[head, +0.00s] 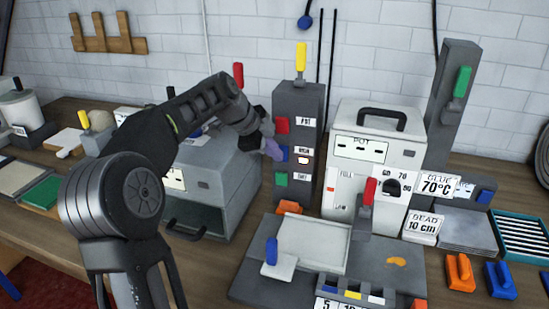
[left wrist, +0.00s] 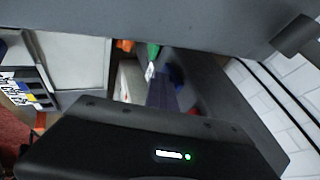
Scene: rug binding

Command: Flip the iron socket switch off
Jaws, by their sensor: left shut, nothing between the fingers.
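A dark grey column (head: 297,103) stands against the wall with red, blue and green switches and white labels. The red switch (head: 282,125) is by the top label, which reads POT. The blue switch (head: 285,154) is by the middle label, which seems to read IRON. The green switch (head: 281,179) is lowest. My left gripper (head: 273,149) is shut and empty, its tip at the column's left face beside the blue switch. Whether it touches the switch I cannot tell. The left wrist view shows the gripper's fingers (left wrist: 161,95) close to the column. The switch's tilt is unclear. My right gripper is not in view.
A white pot unit (head: 375,140) with a black handle stands right of the column. A grey open-fronted box (head: 215,170) stands left, behind my arm. A grey work plate (head: 390,270) with a red-handled lever (head: 369,192) is in front. Orange and blue clips lie at right.

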